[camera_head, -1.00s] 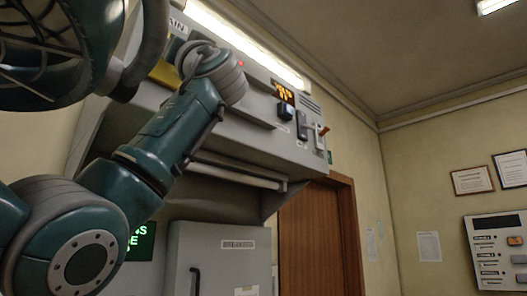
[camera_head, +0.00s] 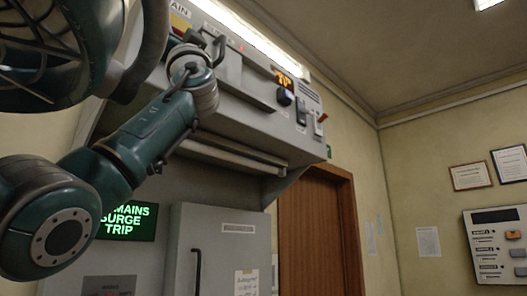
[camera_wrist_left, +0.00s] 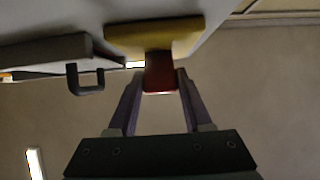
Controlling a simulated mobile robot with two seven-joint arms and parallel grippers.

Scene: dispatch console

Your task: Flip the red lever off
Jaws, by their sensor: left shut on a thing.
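The red lever (camera_wrist_left: 159,72) shows in the left wrist view, standing out from a yellow plate (camera_wrist_left: 155,37) on the console. My left gripper (camera_wrist_left: 160,86) has its two fingers on either side of the lever and is shut on it. In the head view my left wrist covers the lever and the gripper's fingers, and part of the yellow plate (camera_head: 180,23) shows above the wrist. My right gripper is in neither view.
A dark handle (camera_wrist_left: 86,79) sits beside the yellow plate, and it also shows in the head view (camera_head: 220,49). Farther right are a black knob (camera_head: 284,97) and small switches (camera_head: 302,113). A rail (camera_head: 232,153) runs below. A lit green screen (camera_head: 127,221) reads MAINS SURGE TRIP.

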